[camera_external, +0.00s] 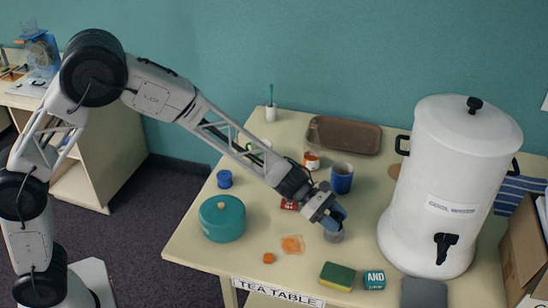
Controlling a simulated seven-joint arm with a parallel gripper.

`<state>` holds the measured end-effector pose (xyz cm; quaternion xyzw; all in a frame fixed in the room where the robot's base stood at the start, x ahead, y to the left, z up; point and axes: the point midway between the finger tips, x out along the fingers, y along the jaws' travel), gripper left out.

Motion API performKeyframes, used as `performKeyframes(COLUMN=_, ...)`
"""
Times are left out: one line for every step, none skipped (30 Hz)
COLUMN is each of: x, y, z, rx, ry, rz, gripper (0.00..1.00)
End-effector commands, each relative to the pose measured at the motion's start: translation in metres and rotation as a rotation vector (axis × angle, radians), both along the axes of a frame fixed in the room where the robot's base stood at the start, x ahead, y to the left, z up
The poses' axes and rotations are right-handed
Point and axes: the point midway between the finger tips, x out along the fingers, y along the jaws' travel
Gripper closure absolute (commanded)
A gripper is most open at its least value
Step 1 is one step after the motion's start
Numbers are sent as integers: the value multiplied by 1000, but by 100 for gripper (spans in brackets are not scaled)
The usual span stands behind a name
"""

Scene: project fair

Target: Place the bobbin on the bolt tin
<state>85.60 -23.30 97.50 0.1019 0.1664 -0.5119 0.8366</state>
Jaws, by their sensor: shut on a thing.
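My gripper (335,222) is at the right of the table's middle, pointing down, its blue fingers close together. A small grey round thing (333,236) shows at the fingertips, low over the table or on it. The fingers partly cover it, and I cannot tell its full shape. A small blue spool-shaped thing (224,179), which looks like the bobbin, stands upright at the table's left, well apart from my gripper. I cannot tell for sure which thing is the bolt tin.
A teal lidded pot (222,222) stands front left. A blue mug (341,180) and an orange-and-white jar (311,161) stand behind my gripper. A brown tray (343,135) lies at the back. A big white urn (445,190) fills the right. A sponge (338,277) lies in front.

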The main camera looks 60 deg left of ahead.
Motion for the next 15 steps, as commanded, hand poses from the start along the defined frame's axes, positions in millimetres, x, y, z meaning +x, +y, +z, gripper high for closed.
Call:
performKeyframes(x=0, y=0, z=-6, rx=0, ry=1, rz=0, gripper=77)
performKeyframes(x=0, y=0, z=-8, rx=0, ry=1, rz=0, gripper=77)
performKeyframes(x=0, y=0, z=-11, rx=0, ry=1, rz=0, gripper=77)
performKeyframes(x=0, y=0, z=-12, rx=0, ry=1, rz=0, gripper=77)
performKeyframes(x=0, y=0, z=-13, rx=0, ry=0, rz=0, gripper=77)
performKeyframes(x=0, y=0, z=-13, rx=0, ry=0, rz=0, gripper=77)
performKeyframes(x=0, y=0, z=-13, rx=0, ry=0, rz=0, gripper=77)
performKeyframes(x=0, y=0, z=-13, rx=0, ry=0, rz=0, gripper=77)
performKeyframes(x=0, y=0, z=-13, rx=0, ry=0, rz=0, gripper=77)
performKeyframes(x=0, y=0, z=-13, rx=0, ry=0, rz=0, gripper=77)
performKeyframes(x=0, y=0, z=-13, rx=0, ry=0, rz=0, gripper=77)
performKeyframes(x=0, y=0, z=-13, rx=0, ry=0, rz=0, gripper=77)
performKeyframes(x=0, y=0, z=-13, rx=0, ry=0, rz=0, gripper=77)
performKeyframes(x=0, y=0, z=-14, rx=0, ry=0, rz=0, gripper=77)
performKeyframes(x=0, y=0, z=-14, rx=0, ry=0, rz=0, gripper=77)
